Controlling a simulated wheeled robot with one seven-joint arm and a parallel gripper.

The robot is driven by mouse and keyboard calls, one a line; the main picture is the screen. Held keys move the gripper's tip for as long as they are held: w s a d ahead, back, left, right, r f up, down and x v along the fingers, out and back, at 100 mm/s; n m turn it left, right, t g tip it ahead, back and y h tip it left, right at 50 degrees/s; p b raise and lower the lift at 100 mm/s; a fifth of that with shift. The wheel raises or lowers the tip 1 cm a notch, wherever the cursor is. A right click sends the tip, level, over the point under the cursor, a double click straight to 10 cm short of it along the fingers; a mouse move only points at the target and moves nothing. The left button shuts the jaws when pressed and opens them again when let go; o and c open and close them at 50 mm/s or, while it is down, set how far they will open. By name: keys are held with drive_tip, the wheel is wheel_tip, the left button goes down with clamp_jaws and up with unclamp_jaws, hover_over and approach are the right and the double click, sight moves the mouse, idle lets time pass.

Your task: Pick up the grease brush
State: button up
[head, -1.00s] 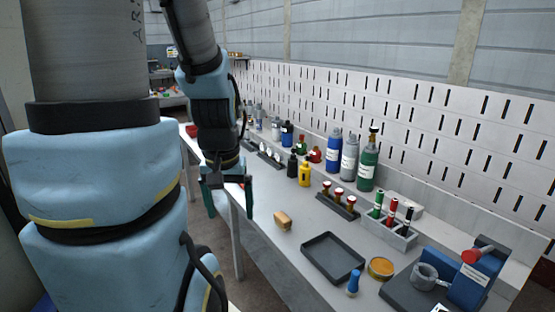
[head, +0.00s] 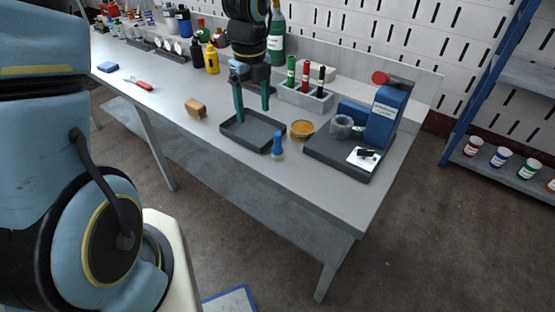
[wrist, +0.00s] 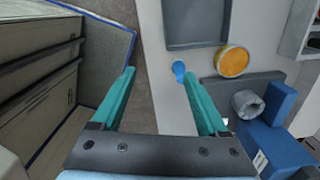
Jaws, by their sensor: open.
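A small blue-handled thing, which looks like the grease brush (head: 278,147), stands upright near the front edge of the bench, in front of an orange-topped tin (head: 302,129). In the wrist view its blue handle (wrist: 179,71) shows by the tip of my right finger; its bristles cannot be made out. My gripper (head: 253,112), with two teal fingers, is open and empty. In the head view it appears over the black tray (head: 236,137), up and left of the brush.
A tan block (head: 195,108) lies left of the tray. A grey rack (head: 305,100) of capped tubes stands behind the tin. A dark base with a blue vise-like device (head: 386,115) is on the right. Bottles line the back. The front right bench corner is clear.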

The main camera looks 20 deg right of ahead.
sight(280, 134)
drive_tip(key=d+f+m, duration=0.1)
drive_tip(key=m, duration=0.1)
drive_tip(key=s+d+f+m, duration=0.1)
drive_tip(key=d+m, duration=0.1)
drive_tip(key=s+d+f+m+b, duration=0.1)
drive_tip(key=d+m, duration=0.1)
drive_tip(key=shift+d, duration=0.25)
drive_tip(key=shift+s+d+f+m, duration=0.15)
drive_tip(key=shift+d+f+m, duration=0.05)
drive_tip(key=shift+f+m, duration=0.1)
wheel_tip(280, 134, down, 5)
drive_tip(key=shift+w+a+f+p, duration=0.1)
drive_tip(key=shift+f+p, duration=0.25)
drive_tip(key=shift+f, duration=1)
drive_tip(key=shift+w+a+f+p, duration=0.1)
drive_tip(key=shift+f+p, duration=0.2)
drive_tip(key=shift+f, duration=1)
drive_tip(key=shift+c, duration=0.4)
clamp_jaws()
